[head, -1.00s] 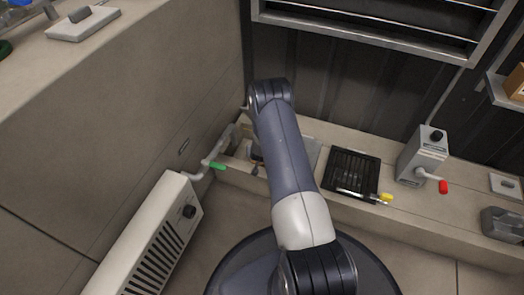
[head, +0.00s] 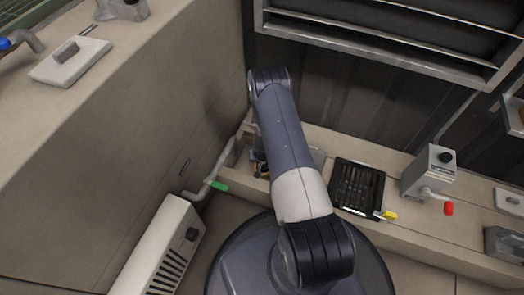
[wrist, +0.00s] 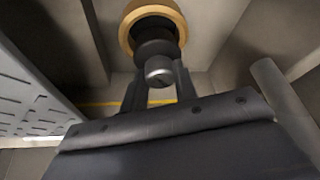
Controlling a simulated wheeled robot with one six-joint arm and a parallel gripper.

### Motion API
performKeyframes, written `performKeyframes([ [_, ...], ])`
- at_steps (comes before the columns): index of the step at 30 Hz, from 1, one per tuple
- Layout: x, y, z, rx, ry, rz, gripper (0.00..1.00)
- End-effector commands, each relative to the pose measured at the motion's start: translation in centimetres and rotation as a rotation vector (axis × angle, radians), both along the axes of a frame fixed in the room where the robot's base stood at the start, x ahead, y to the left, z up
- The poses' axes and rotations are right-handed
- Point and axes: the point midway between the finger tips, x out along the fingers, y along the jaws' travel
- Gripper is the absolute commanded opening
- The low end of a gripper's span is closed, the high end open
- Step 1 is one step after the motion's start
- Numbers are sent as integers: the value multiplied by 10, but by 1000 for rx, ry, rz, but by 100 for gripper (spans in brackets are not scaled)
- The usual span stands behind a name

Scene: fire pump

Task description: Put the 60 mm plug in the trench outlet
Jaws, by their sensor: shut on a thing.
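The plug (wrist: 155,48) shows in the wrist view as a dark, stepped round body with a grey metal knob facing me. My gripper (wrist: 159,80) is shut on the knob end, one dark finger on each side. A tan-orange ring (wrist: 178,18), which looks like the collar of the trench outlet, surrounds the plug's far end. I cannot tell how deep the plug sits in it, or whether they touch. In the head view the trench (head: 234,160) lies in the corner by the left wall, and my arm hides most of the gripper and plug.
A pipe with a green handle (head: 216,185) runs beside the trench. A white louvred unit (head: 160,250) stands front left.

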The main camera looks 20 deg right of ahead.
Motion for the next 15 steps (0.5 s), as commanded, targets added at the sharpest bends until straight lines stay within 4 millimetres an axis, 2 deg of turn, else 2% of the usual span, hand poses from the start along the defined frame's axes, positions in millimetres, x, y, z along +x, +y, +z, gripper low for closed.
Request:
performKeyframes([
  [1, 0, 2, -16, 0, 1, 0, 0],
  [4, 0, 3, -25, 0, 0, -2, 0],
  [15, 1, 4, -27, -1, -2, -3, 0],
])
